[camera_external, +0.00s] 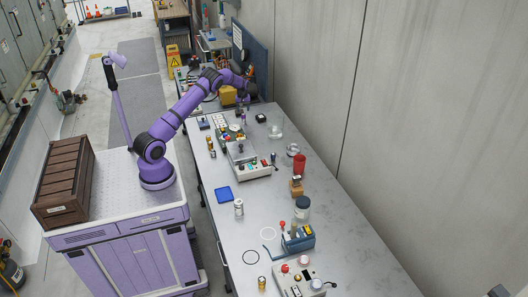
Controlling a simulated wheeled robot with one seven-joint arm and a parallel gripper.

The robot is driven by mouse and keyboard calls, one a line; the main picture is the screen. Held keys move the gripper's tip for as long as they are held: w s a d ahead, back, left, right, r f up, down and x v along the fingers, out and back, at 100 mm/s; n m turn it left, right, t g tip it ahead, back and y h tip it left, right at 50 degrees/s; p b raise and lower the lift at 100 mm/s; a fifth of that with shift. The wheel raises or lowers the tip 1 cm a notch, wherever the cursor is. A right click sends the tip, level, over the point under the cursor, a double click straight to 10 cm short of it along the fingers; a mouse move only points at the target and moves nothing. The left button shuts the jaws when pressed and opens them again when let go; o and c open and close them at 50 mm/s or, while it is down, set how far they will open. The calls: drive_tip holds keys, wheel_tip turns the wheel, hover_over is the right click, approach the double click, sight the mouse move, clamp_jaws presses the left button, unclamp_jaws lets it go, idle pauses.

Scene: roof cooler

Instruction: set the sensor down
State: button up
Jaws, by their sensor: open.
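My gripper (243,106) is at the far end of the workbench (345,230), at the end of my purple arm, low over or near the bench top. It is open. It is small in this view, and I cannot see anything between its fingers. A small black block (261,118) sits on the bench just to the right of my gripper. I cannot tell whether this block is the sensor. No other thing here can be surely made out as the sensor.
Near my gripper stand a glass beaker (275,128) and a green-based device (230,132). A boxy instrument (247,165), a red cylinder (299,165) and a dark-lidded jar (302,208) stand nearer. A blue pad (224,195) lies at the left edge. A wall borders the right.

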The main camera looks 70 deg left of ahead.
wheel_tip(320, 180, up, 5)
drive_tip(key=shift+r, duration=0.15)
